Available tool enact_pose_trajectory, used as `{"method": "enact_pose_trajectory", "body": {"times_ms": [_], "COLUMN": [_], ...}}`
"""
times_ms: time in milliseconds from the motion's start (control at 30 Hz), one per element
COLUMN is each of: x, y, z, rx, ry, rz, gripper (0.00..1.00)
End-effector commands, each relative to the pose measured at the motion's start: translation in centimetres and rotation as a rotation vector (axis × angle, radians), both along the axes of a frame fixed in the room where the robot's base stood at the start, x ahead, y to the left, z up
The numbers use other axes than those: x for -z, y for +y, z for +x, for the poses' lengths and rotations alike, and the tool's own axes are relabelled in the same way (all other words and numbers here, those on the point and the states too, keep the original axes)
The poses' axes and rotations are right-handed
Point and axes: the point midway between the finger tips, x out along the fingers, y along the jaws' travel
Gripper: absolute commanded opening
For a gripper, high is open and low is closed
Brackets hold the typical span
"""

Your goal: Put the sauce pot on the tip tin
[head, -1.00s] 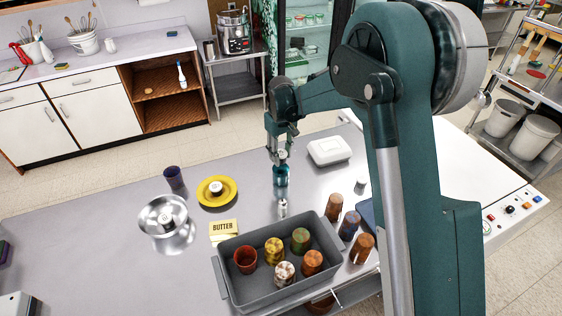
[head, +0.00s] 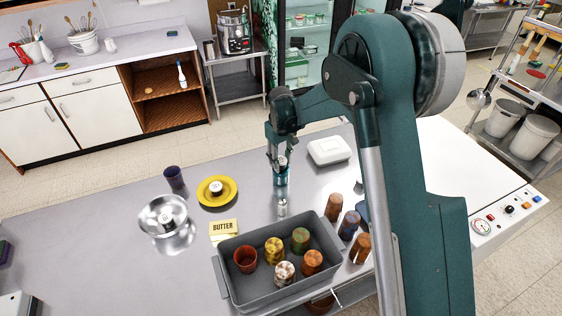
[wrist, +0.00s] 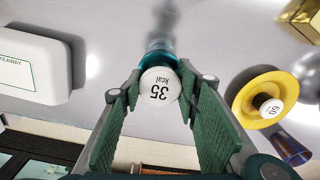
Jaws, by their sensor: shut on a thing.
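The sauce pot, a small white-topped pot marked "35 kcal" (wrist: 158,86), is between the fingers of my gripper (wrist: 157,92) in the wrist view. My gripper is shut on it. A teal tin (head: 281,179), which I take for the tip tin, stands on the steel counter directly below the pot; its edge also shows in the wrist view (wrist: 160,56). In the head view my gripper (head: 281,164) points down over the tin. The pot looks upright, at or just above the tin's top; I cannot tell whether they touch.
A yellow plate (head: 203,198) holds a pot marked "60" (wrist: 270,108). A metal bowl (head: 150,224), a butter pack (head: 223,228) and a purple cup (head: 174,177) stand left. A white box (head: 329,150) is right. A grey bin (head: 236,294) with several cups is in front.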

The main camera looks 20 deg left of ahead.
Motion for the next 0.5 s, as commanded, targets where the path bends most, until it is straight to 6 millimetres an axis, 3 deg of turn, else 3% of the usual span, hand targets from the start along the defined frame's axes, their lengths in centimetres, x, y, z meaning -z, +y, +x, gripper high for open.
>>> {"method": "enact_pose_trajectory", "body": {"times_ms": [233,267,367,500], "x": [0.4,0.41,0.32,0.31], "y": [0.0,0.0,0.0,-0.01], "z": [0.0,0.0,0.0,-0.01], "rx": [0.0,0.0,0.0,0.0], "ry": [0.0,0.0,0.0,0.0], "rz": [0.0,0.0,0.0,0.0], "gripper": [0.2,0.33,0.47,0.47]}}
